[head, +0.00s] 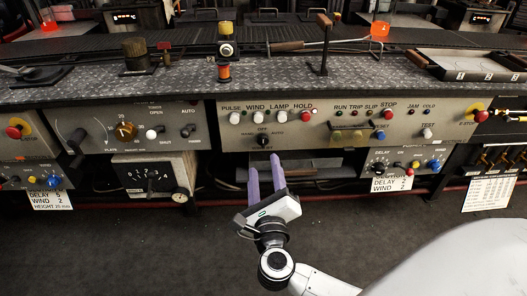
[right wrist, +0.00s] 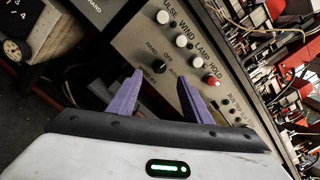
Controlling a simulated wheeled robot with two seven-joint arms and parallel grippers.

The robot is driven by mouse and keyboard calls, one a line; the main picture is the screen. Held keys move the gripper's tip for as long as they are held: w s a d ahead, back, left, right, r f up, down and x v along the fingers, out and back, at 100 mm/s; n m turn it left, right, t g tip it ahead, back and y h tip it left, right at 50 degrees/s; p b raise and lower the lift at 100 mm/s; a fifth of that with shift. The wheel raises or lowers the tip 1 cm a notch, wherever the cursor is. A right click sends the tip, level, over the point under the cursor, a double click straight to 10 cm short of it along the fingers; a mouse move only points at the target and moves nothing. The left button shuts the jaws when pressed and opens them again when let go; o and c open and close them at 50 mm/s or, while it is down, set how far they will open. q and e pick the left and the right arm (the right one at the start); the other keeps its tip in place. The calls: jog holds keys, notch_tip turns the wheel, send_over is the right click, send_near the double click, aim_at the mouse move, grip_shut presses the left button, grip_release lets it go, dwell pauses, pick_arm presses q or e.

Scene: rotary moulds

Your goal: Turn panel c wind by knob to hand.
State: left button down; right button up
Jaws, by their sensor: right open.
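The panel with PULSE, WIND, LAMP and HOLD buttons (head: 340,115) is in the middle of the head view. Below these buttons sits a black rotary knob (head: 262,140), marked OFF above and HAND at its left. Its pointer is too small to read. The knob also shows in the right wrist view (right wrist: 160,67), between and beyond the fingertips. My right gripper (head: 264,164) is open and empty, its purple fingers pointing at the panel just below the knob. It does not visibly touch the knob. My left gripper is not in view.
A row of white buttons (head: 256,117) and a red one (head: 306,116) lie just above the knob. A box with a dial scale (head: 152,180) stands lower left. A metal worktop (head: 180,82) runs above the panels. The floor in front is clear.

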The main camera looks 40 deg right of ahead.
aim_at(263, 144)
jog(key=shift+m+g+h, duration=0.3)
jog(key=b+x, duration=0.1)
jog(key=x, duration=0.9)
jog(key=shift+w+d+f, duration=0.15)
jog(key=shift+d+f, duration=0.05)
jog(key=shift+d, duration=0.05)
jog(key=shift+c, duration=0.6)
